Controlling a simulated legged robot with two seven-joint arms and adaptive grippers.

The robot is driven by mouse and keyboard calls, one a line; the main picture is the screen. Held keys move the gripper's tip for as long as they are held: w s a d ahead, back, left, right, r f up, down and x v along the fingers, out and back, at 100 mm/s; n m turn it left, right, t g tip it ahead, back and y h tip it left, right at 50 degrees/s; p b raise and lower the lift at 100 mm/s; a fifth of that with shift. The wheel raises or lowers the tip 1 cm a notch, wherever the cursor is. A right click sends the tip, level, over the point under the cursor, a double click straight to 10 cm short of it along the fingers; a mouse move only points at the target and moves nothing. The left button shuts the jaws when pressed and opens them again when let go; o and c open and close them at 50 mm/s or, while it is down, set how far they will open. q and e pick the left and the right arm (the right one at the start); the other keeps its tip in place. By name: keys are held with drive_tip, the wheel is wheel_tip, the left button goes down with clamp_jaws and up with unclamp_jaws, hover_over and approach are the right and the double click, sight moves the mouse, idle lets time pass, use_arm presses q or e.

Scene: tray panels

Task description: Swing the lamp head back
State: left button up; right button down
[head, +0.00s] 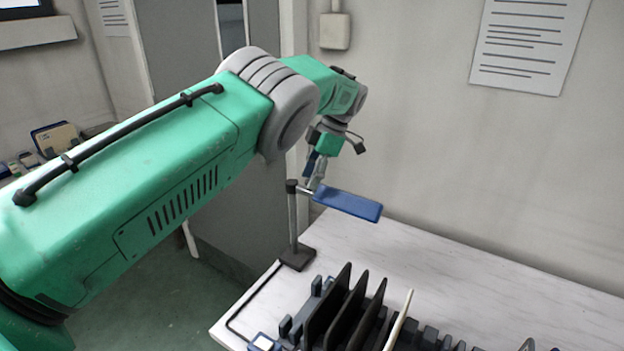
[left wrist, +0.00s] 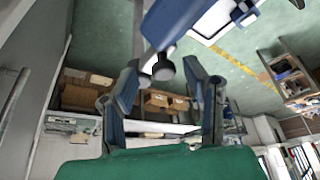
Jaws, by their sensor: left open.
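The lamp has a flat blue head (head: 347,203) on a short arm from the top of a thin grey post (head: 292,222). The post stands on a dark square base (head: 297,258) at the table's left corner. The head points right in the head view. My left gripper (head: 317,172) is open, just above the lamp's arm near the post top. In the left wrist view the blue head (left wrist: 182,20) is at the top, and a dark round knob (left wrist: 163,68) shows between the open fingers (left wrist: 160,72). I cannot tell if a finger touches the lamp. My right gripper is out of view.
A dark rack with upright panels (head: 345,305) stands on the white table (head: 470,265) in front of the lamp. A pale stick (head: 398,320) leans there. A cable (head: 245,308) runs along the left edge. The wall is close behind; the table's back right is clear.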

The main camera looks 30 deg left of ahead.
use_arm(q)
wheel_tip(320, 180, up, 9)
drive_tip(key=shift+w, duration=0.25)
idle(0.4)
